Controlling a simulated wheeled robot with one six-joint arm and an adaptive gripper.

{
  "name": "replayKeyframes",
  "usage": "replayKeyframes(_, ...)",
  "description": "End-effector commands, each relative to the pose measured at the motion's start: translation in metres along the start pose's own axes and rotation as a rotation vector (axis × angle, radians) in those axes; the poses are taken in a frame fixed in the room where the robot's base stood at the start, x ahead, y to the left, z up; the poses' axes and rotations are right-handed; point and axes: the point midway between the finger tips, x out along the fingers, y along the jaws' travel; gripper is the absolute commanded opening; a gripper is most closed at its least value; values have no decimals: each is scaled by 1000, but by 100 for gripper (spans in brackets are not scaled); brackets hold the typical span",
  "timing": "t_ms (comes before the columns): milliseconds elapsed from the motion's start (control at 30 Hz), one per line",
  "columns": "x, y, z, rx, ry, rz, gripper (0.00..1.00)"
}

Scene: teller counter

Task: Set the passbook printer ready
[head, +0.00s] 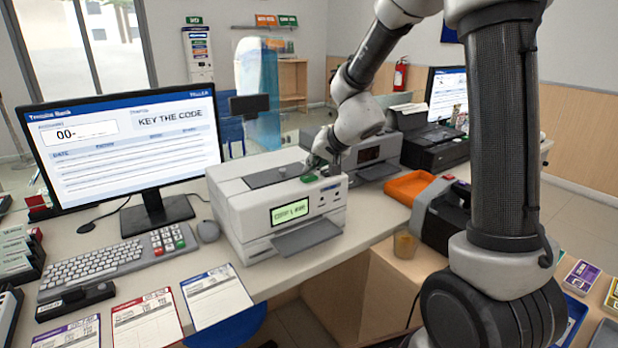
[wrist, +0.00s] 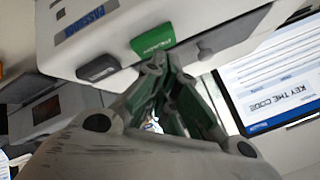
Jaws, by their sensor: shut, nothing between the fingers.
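The white passbook printer (head: 262,212) stands on the counter, with a lit green display (head: 290,212) whose small text I cannot read surely. A flat tray (head: 308,238) sticks out of its front. My gripper (head: 325,165) is over the printer's top right part, near a green piece (head: 308,178). In the wrist view my gripper (wrist: 155,66) is shut and empty, its tips right at a green tab (wrist: 152,38) on the printer (wrist: 200,22); I cannot tell whether they touch. A dark grey tab (wrist: 98,68) and a blue label (wrist: 85,20) are beside it.
The monitor (head: 125,140) reads "KEY THE CODE" and "00-". A keyboard (head: 95,268) with a number pad (head: 168,240) and a mouse (head: 208,231) lie in front. Cards (head: 215,297) lie along the front edge. An orange tray (head: 409,187) and another machine (head: 372,155) stand right of the printer.

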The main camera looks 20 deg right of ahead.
Motion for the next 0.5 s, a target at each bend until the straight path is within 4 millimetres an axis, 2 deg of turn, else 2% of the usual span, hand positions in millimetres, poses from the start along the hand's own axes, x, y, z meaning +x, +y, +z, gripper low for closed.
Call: replayKeyframes(500,4,4,4,0,-1,1,0)
